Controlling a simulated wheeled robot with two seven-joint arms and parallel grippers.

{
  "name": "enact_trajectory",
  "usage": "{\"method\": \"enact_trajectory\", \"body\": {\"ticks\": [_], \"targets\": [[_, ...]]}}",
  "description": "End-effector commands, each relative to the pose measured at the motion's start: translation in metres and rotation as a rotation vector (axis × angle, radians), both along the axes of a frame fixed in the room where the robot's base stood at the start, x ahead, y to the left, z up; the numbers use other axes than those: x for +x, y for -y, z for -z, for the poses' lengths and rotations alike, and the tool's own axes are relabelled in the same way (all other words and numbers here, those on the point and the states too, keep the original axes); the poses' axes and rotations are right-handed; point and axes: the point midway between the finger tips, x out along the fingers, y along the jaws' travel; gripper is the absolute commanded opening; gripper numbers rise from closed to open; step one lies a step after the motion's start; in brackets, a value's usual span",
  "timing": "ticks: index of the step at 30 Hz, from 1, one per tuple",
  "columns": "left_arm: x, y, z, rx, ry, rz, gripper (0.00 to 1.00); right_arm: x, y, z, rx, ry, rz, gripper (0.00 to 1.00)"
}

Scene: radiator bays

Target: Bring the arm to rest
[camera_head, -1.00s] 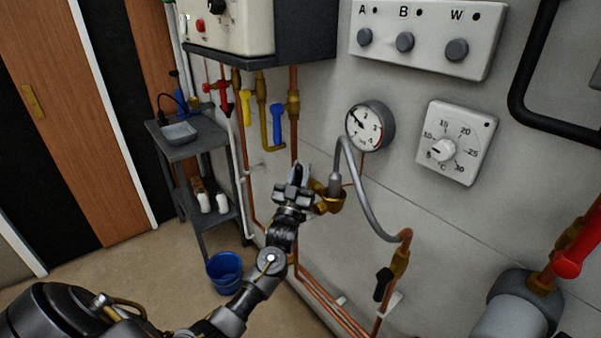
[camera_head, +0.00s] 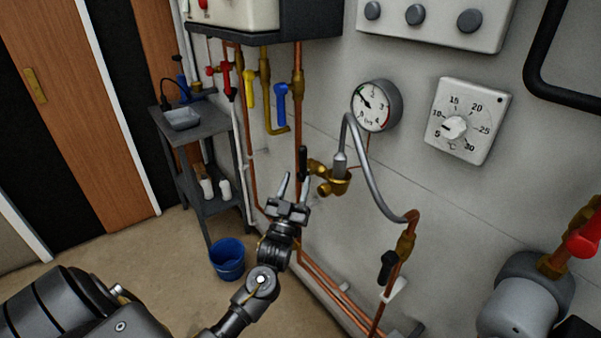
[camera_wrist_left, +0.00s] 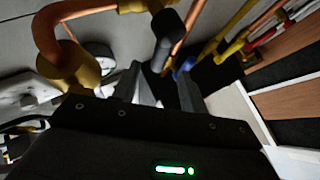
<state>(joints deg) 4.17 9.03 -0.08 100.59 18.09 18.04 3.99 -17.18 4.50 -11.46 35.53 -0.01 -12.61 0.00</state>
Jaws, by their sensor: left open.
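My left gripper (camera_head: 293,190) is in the middle of the head view, with its two fingers spread and nothing between them. It is in front of the copper pipes, a little left of the brass valve (camera_head: 330,178), and looks apart from it. The left wrist view shows the same gripper (camera_wrist_left: 160,88) from behind, its fingers spread, with a black valve handle (camera_wrist_left: 167,35) beyond them. My left arm comes in from the bottom of the head view. My right gripper is not in view.
A grey braided hose (camera_head: 372,165) loops from the brass valve to a copper pipe. A pressure gauge (camera_head: 376,106) and a dial thermostat (camera_head: 467,121) are on the wall. A grey trolley (camera_head: 200,130) and a blue bucket (camera_head: 228,259) stand at left. Open floor lies before the door.

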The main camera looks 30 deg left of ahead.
Motion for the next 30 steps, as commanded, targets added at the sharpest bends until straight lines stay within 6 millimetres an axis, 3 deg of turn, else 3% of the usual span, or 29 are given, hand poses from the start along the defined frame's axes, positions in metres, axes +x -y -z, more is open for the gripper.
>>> {"method": "enact_trajectory", "body": {"ticks": [6,24,26,29,30], "targets": [[-0.013,0.003,0.008,0.000,0.002,-0.001,0.43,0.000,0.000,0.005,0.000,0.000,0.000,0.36],[-0.011,0.003,0.012,-0.001,-0.018,-0.003,0.43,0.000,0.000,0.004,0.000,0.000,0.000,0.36],[-0.005,0.004,0.024,-0.003,-0.066,0.001,0.43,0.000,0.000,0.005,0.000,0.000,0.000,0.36],[0.010,0.006,0.068,-0.008,-0.195,0.014,0.43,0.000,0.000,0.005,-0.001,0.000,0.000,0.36],[0.016,0.009,0.093,-0.010,-0.266,0.022,0.43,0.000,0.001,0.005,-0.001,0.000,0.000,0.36]]}}
